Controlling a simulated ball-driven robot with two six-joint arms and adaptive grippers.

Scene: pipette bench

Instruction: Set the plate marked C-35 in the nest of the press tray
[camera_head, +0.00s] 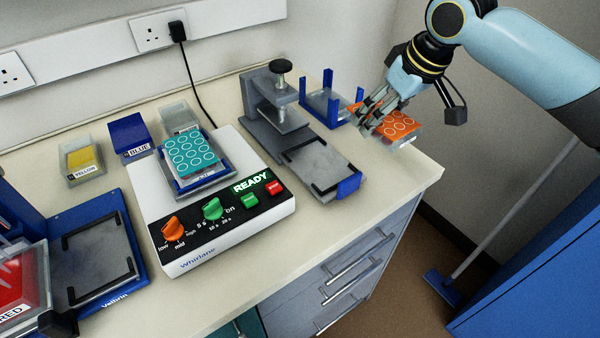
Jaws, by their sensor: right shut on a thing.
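My right gripper (372,118) is shut on an orange plate (399,125) with pale round wells. It holds the plate by its left side, near the bench's right end. A small white label shows on the plate's front edge, but its marking is too small to read. The press (262,108) is grey with a black knob on top. Its press tray (346,187) extends towards the front, with black corner pieces around a grey nest (318,163) that is empty. The plate is right of and behind this tray. My left gripper is not clearly in view.
A blue-posted rack (327,100) stands between the press and my right gripper. A white shaker (222,245) reading READY carries a teal plate (191,152). Tubs labelled YELLOW (84,172) and BLUE (128,128) stand behind. A blue device (117,231) is at left.

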